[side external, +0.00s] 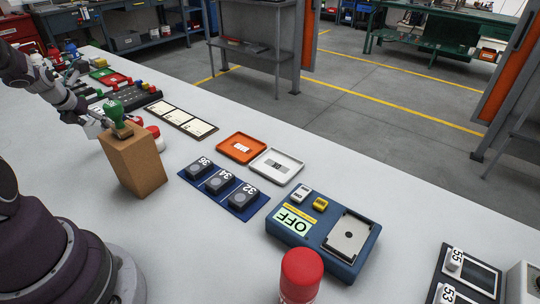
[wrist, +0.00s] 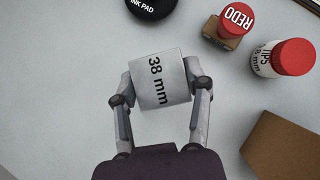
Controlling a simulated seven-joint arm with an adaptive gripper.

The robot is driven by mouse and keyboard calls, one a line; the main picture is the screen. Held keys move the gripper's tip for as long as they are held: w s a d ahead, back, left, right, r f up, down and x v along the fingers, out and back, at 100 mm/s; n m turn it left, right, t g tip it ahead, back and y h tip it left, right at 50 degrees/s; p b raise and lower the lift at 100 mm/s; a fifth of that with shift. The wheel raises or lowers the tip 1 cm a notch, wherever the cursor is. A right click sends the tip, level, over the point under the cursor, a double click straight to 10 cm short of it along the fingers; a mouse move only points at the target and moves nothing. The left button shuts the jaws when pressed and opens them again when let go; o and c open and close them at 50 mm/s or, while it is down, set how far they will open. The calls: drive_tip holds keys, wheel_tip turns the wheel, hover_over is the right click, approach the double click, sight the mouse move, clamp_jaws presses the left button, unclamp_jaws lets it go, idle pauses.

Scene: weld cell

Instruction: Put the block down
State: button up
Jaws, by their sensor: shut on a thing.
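A light grey block (wrist: 160,80) marked "38 mm" sits between the two fingers of my gripper (wrist: 162,88) in the wrist view. Both fingers press on its sides, so the gripper is shut on it. Pale bench top shows around the block. I cannot tell whether it touches the bench or hangs above it. In the side view my gripper (side external: 97,122) is low behind the cardboard box (side external: 135,165), which hides part of it. The block cannot be made out there.
In the wrist view, a red "REDO" stamp (wrist: 236,22), a red-capped tips bottle (wrist: 284,57) and a black ink pad (wrist: 150,6) lie beyond the block. The box corner (wrist: 285,150) is at lower right. Bench left of the block is clear.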

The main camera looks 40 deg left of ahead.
wheel_tip(320, 180, down, 5)
drive_tip(key=shift+r, duration=0.1)
drive_tip(key=o, duration=1.2)
drive_tip(key=shift+o, duration=0.2)
drive_tip(key=shift+r, duration=0.1)
drive_tip(key=v, duration=1.2)
